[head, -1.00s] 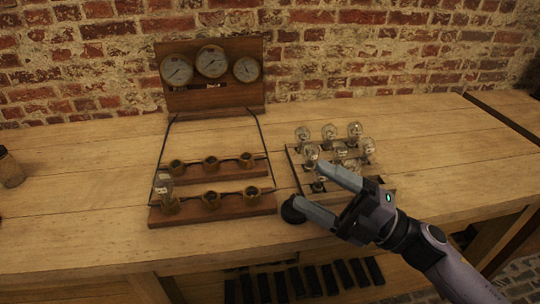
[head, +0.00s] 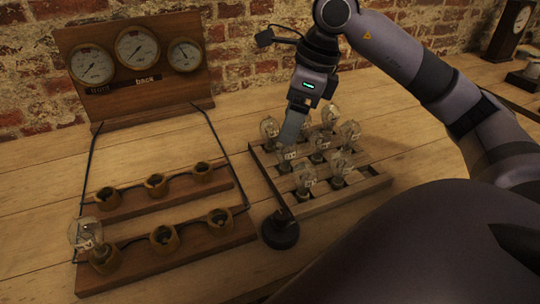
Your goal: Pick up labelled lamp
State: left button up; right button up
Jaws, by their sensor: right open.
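Several clear glass lamps stand in a slotted wooden tray (head: 362,188), among them a front lamp (head: 305,178), a right lamp (head: 340,166) and a back-left lamp (head: 270,128). Some carry small pale labels, too small to read. My right gripper (head: 291,138) points down over the left side of the tray. It is open, with one grey finger clearly seen close to a lamp (head: 286,156); I cannot tell whether they touch. Another lamp (head: 86,234) stands in the front-left socket of the wooden socket rack (head: 205,240). My left gripper is out of view.
The rack's other sockets, such as the front-middle one (head: 164,240), look empty. A gauge board (head: 140,97) with three dials and labels "front" and "back" stands behind. A round black base (head: 280,231) sits by the tray's front-left corner. A clock (head: 508,30) stands far right.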

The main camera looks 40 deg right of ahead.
aim_at(285, 156)
jog(key=x, duration=0.6)
jog(key=shift+s+a+f+b, duration=0.1)
jog(key=shift+f+b, duration=0.15)
jog(key=shift+b, duration=0.15)
jog(key=shift+c, duration=0.2)
jog(key=c, duration=1.2)
jog(key=shift+o, duration=0.2)
jog(key=shift+r, duration=0.1)
